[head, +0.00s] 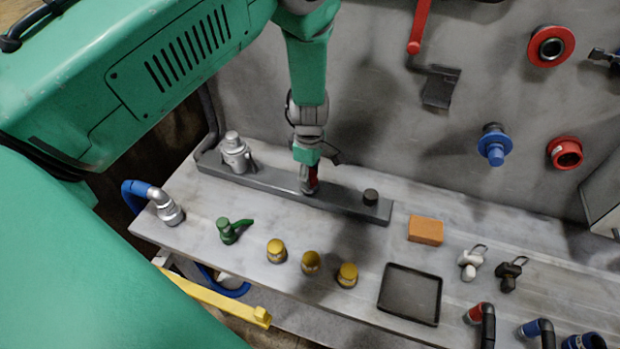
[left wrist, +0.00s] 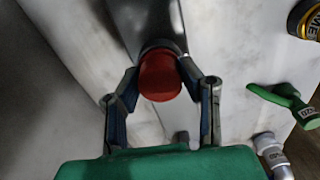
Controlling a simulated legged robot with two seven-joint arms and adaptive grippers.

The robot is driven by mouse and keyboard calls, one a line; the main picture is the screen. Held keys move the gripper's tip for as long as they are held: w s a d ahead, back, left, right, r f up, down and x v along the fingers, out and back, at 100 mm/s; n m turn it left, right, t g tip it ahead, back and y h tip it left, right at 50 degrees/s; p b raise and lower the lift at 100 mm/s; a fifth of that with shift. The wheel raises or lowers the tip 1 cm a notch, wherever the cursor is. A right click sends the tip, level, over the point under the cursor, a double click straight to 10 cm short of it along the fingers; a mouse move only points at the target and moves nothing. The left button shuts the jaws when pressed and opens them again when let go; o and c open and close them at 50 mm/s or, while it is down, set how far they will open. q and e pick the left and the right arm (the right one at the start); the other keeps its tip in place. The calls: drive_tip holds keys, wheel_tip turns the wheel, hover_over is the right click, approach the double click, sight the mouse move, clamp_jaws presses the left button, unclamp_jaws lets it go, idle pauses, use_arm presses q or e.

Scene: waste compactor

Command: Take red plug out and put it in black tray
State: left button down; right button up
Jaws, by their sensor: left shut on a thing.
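The red plug (left wrist: 160,76) is between the two fingers of my left gripper (left wrist: 161,80) in the left wrist view, and the fingers are shut on it. In the head view my left gripper (head: 309,186) is over the grey rail (head: 345,202), with a bit of the red plug (head: 314,178) showing. The plug is at the rail; I cannot tell whether it is still seated in it. The black tray (head: 410,294) lies empty on the table, to the right of and nearer than the gripper. My right gripper is not in view.
A silver fitting (head: 235,152) and a dark knob (head: 371,197) stand on the rail. Several yellow caps (head: 311,262) and a green valve (head: 229,230) are in front. An orange block (head: 425,230) sits behind the tray. Fittings (head: 470,262) stand right of it.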

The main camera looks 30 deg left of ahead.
use_arm(q)
drive_tip(key=n, duration=0.3)
drive_tip(key=shift+s+d+f+n, duration=0.1)
drive_tip(key=shift+s+d+n, duration=0.1)
drive_tip(key=shift+n, duration=0.1)
drive_tip(key=c, duration=1.1)
unclamp_jaws()
drive_tip(key=shift+o, duration=0.5)
drive_tip(key=shift+w+a, duration=0.1)
drive_tip(key=shift+c, duration=0.3)
